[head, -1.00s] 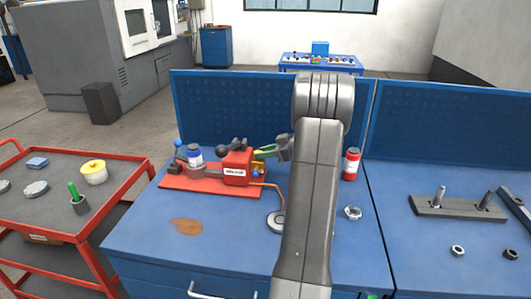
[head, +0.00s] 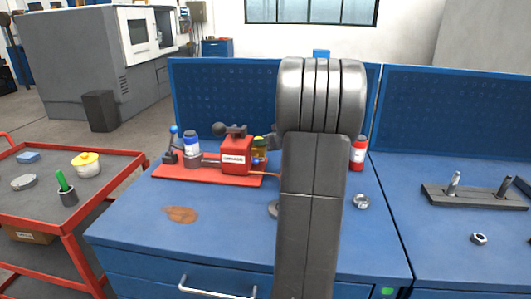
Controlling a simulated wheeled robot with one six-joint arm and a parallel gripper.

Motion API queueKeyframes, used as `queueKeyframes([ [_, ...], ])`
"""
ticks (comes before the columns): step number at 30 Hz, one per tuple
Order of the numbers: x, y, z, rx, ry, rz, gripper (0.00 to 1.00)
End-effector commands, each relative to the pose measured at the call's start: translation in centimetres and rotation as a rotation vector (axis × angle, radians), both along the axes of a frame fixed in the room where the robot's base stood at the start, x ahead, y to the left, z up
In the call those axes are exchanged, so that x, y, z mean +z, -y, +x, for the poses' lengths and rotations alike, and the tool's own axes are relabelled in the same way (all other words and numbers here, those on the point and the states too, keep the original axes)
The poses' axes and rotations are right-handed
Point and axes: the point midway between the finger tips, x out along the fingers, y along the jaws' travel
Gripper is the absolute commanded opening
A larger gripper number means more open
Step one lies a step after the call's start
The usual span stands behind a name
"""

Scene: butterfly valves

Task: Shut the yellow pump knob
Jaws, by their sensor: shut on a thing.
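The yellow pump knob (head: 259,148) shows as a small yellow patch at the right side of the red pump block (head: 236,156). The block carries a white label and stands on a red base plate (head: 180,172) on the blue bench. My gripper (head: 270,142) is at the yellow knob and shut on it, just left of my grey arm. My arm hides most of the gripper and the space behind it. The knob's exact angle is too small to tell.
A blue-capped bottle (head: 192,145), a blue-tipped lever (head: 173,135) and a black handle (head: 229,129) are on the pump assembly. A red bottle (head: 357,154) and a metal nut (head: 361,201) are right of my arm.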

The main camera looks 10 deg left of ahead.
Motion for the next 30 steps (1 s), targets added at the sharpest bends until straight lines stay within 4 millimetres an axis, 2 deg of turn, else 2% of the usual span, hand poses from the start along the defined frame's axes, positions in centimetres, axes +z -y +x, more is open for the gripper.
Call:
queueKeyframes([
  [2, -0.53, -0.15, -0.20, -0.043, 0.003, -0.001, 0.05],
  [15, -0.12, -0.46, -0.50, -0.225, 0.001, 0.000, 0.05],
  [30, 0.11, -0.44, -0.50, -0.260, 0.000, 0.000, 0.05],
])
